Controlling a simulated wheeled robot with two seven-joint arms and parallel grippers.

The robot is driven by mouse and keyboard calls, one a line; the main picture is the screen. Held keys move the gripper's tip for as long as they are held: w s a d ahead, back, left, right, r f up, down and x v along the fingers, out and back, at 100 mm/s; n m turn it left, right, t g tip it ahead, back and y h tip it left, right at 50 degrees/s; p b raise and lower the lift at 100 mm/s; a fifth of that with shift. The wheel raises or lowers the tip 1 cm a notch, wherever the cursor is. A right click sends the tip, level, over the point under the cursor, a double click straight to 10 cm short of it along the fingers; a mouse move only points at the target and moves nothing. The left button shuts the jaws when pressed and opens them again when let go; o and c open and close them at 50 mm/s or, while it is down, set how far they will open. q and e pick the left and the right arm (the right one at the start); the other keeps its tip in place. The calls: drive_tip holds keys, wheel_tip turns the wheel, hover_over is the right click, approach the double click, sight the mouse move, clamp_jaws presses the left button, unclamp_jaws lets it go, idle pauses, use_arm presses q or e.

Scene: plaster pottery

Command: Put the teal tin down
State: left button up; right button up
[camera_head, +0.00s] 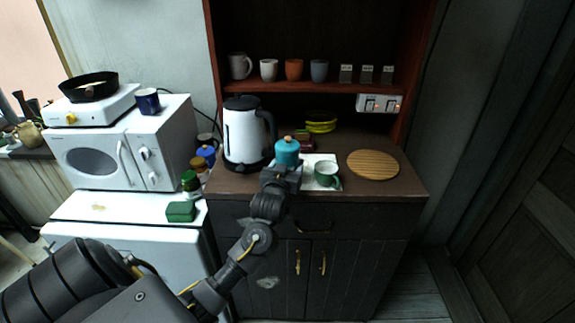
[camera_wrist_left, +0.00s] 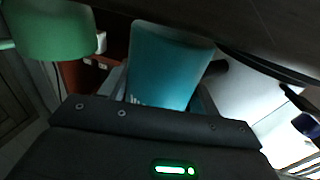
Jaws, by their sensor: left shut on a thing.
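The teal tin (camera_head: 287,151) has an orange knob on its lid. It stands upright at the front of the dark cabinet top (camera_head: 390,188), between the kettle and a green cup. My left gripper (camera_head: 283,168) is shut on it from the front. The tin (camera_wrist_left: 168,68) fills the middle of the left wrist view, with the left gripper (camera_wrist_left: 160,95) around it. Whether its base touches the surface is hidden behind the gripper. My right gripper is not in view.
A white kettle (camera_head: 243,135) stands close on the left. A green cup (camera_head: 327,174) sits on a white tray (camera_head: 318,159) close on the right, and a round wooden board (camera_head: 374,165) lies further right. A shelf (camera_head: 310,86) with several cups hangs above.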

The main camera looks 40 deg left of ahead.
use_arm(q)
drive_tip(key=shift+f, duration=0.35)
drive_tip(key=shift+f, duration=0.1)
drive_tip(key=o, duration=1)
drive_tip(key=shift+r, duration=0.2)
drive_tip(key=shift+b+v, duration=0.9)
drive_tip(key=shift+v, duration=5.1)
drive_tip(key=shift+f, duration=0.1)
